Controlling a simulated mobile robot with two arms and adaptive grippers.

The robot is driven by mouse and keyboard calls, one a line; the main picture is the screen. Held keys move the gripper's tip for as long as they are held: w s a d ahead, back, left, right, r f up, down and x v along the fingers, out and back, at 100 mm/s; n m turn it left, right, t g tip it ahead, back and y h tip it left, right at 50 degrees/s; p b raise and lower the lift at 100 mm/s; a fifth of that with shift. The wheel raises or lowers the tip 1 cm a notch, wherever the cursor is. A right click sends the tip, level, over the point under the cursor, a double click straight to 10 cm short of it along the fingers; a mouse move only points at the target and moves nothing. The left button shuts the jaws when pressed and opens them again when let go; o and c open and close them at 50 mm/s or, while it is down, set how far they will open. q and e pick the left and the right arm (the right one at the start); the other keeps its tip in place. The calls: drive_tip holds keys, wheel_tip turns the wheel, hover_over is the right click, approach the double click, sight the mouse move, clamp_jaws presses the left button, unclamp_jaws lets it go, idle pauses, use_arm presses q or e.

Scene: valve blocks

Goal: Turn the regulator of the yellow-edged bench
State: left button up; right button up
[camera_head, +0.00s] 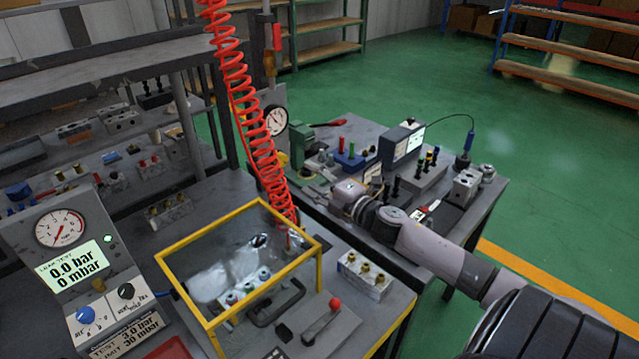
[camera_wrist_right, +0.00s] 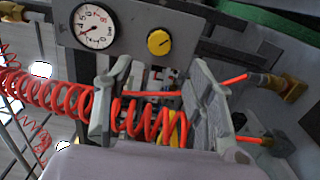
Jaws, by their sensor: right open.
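A yellow round knob (camera_wrist_right: 158,42) sits on a grey plate beside a dial gauge (camera_wrist_right: 94,27) in the right wrist view. In the head view, that gauge (camera_head: 274,121) stands at the back bench's left end, with the knob (camera_head: 283,160) partly hidden below it. My right gripper (camera_wrist_right: 155,100) is open, its fingers apart below the knob in the wrist picture, not around it. My left gripper is out of view.
A red coiled hose (camera_head: 238,95) hangs past my right gripper; in the wrist view it crosses between the fingers, contact unclear. A yellow-framed clear box (camera_head: 318,262) stands on the near bench. Valve blocks (camera_head: 466,186) and a tester (camera_head: 401,142) occupy the back bench.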

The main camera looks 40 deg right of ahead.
drive_tip(key=shift+s+d, duration=0.1)
drive_tip(key=shift+s, duration=0.9)
